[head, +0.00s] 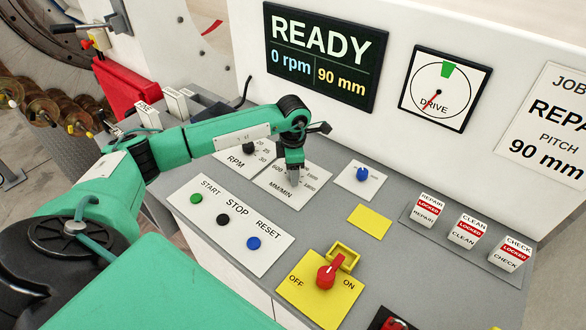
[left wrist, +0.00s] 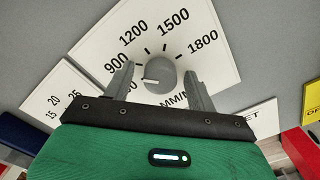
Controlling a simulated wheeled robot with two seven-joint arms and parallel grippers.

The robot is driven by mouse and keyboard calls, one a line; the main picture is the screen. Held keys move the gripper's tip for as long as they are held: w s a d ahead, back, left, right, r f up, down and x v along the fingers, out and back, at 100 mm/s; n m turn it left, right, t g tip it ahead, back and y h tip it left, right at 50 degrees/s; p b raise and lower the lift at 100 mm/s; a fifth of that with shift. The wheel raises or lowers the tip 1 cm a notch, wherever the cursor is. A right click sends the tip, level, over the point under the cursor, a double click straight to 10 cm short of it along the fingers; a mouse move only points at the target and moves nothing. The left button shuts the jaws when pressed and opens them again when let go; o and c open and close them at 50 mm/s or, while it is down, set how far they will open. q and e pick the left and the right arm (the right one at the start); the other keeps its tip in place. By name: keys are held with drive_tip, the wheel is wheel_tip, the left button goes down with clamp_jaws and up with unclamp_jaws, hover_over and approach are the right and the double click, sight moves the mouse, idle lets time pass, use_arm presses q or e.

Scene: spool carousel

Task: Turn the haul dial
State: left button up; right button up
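The haul dial is a round grey knob (left wrist: 160,74) on a white MM/MIN plate (left wrist: 88,50) marked up to 1800. Its white pointer mark faces left in the left wrist view, on the side of the low numbers. My left gripper (left wrist: 159,88) is open, with one finger on each side of the knob and visible gaps between. In the head view my left gripper (head: 293,176) points down over the MM/MIN plate (head: 312,172) and hides part of the dial. My right gripper is not in view.
The RPM dial (head: 248,147) is close on the left, a blue knob (head: 362,174) on the right. START, STOP and RESET buttons (head: 223,220) and a red OFF/ON switch (head: 328,273) lie in front. The screen (head: 322,52) reads READY, 0 rpm, 90 mm.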

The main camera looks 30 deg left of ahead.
use_arm(q)
drive_tip(key=shift+r, duration=0.1)
drive_tip(key=shift+r, duration=0.3)
wheel_tip(320, 180, up, 13)
drive_tip(key=b, duration=0.4)
